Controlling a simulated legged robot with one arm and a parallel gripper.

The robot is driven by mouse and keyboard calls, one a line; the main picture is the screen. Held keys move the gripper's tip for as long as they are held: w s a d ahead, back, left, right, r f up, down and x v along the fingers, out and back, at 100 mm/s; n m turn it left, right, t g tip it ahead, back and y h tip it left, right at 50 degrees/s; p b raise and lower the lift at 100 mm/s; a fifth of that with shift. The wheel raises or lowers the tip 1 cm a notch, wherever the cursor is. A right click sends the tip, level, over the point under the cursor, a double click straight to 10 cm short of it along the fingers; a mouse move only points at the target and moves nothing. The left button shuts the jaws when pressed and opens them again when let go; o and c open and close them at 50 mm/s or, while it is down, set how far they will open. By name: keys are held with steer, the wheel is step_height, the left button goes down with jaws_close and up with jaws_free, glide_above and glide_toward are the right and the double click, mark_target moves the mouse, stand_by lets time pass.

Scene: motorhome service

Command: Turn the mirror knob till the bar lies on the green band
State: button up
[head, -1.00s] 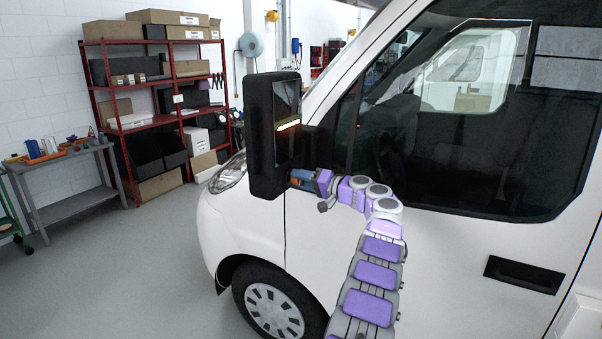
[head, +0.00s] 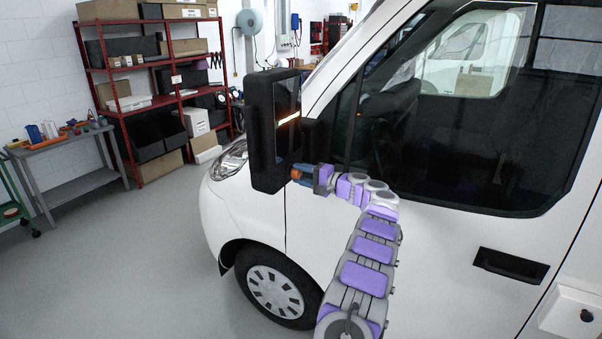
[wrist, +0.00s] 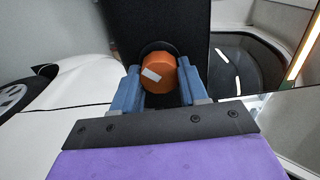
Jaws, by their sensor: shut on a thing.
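The mirror (head: 262,135) is a tall black housing on the van's front door, with its glass facing back. A tilted pale yellow-orange bar (head: 288,118) shows on the glass in the head view.
The white van's door and dark side window (head: 450,120) are close to my arm on the right. A red shelf rack (head: 125,110) and a grey workbench (head: 75,187) stand far left. The floor (head: 150,270) left of the van is clear.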

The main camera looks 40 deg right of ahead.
steer(key=shift+d+f, duration=0.1)
steer(key=shift+f, duration=0.15)
steer(key=o, duration=1.1)
steer(key=shift+d, duration=0.2)
steer(key=shift+c, duration=0.2)
steer(key=shift+r, duration=0.15)
steer(key=shift+s, duration=0.35)
steer(key=v, duration=1.6)
steer(key=shift+s+d+b, duration=0.25)
steer(key=shift+d+b, duration=0.05)
steer(key=shift+b, duration=0.1)
